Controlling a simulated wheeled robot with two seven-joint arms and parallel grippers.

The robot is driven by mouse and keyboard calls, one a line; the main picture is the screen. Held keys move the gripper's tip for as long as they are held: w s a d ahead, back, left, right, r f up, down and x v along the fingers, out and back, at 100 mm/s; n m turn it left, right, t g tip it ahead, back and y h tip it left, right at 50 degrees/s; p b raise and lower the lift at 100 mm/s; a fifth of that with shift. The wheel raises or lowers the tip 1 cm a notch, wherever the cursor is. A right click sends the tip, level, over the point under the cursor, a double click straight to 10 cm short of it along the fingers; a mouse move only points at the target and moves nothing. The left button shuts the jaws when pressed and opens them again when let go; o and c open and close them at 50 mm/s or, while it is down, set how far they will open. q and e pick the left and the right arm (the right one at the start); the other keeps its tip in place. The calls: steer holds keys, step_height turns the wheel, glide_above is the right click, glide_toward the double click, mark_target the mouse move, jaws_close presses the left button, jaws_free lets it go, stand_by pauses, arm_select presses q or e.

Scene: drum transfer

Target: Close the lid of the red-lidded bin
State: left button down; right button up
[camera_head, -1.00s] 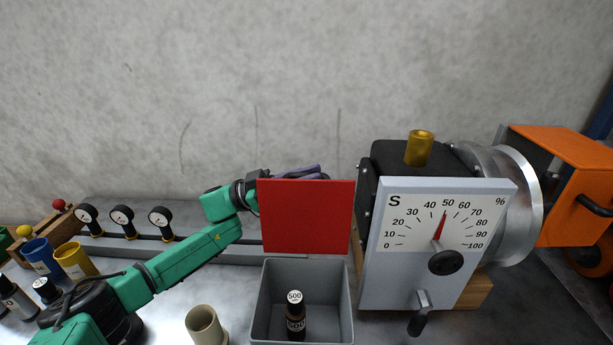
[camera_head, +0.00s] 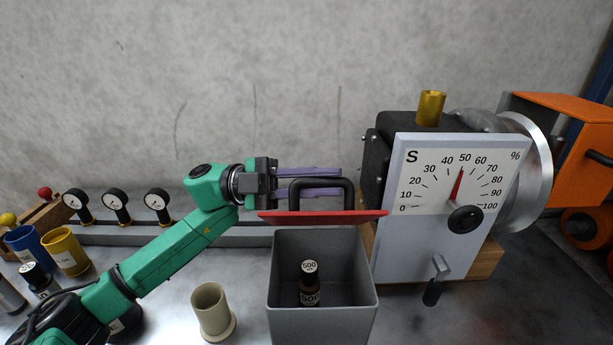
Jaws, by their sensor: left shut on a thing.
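The grey bin (camera_head: 322,325) stands at the front middle, its top open, with a dark bottle (camera_head: 311,284) with a white cap inside. Its red lid (camera_head: 322,217) shows nearly edge-on above the bin's back rim, tilted forward from upright. A black loop handle (camera_head: 348,192) stands on the lid's upper side. My left gripper (camera_head: 335,181) reaches in from the left behind the lid, its purple fingers shut on the handle. The hinge is hidden. My right gripper is not in view.
A dial box (camera_head: 452,205) with a lever stands close at the bin's right. A beige cup (camera_head: 212,310) stands left of the bin. Gauges (camera_head: 116,205) line the back left, with blue and yellow cups (camera_head: 64,252) nearer. An orange machine (camera_head: 560,130) is at far right.

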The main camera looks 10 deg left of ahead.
arm_select(q)
steer(key=s+d+f+m+g+y+b, duration=0.1)
steer(key=s+d+f+m+y+b, duration=0.1)
steer(key=s+f+m+b, duration=0.6)
steer(key=shift+s+f+m+y+b, duration=0.2)
steer(key=shift+f+m+y+b, duration=0.85)
steer(key=shift+b, duration=0.9)
steer(key=shift+d+f+n, duration=0.1)
steer(key=shift+f+n, duration=0.15)
steer(key=shift+f, duration=0.05)
steer(key=c, duration=0.8)
jaws_free()
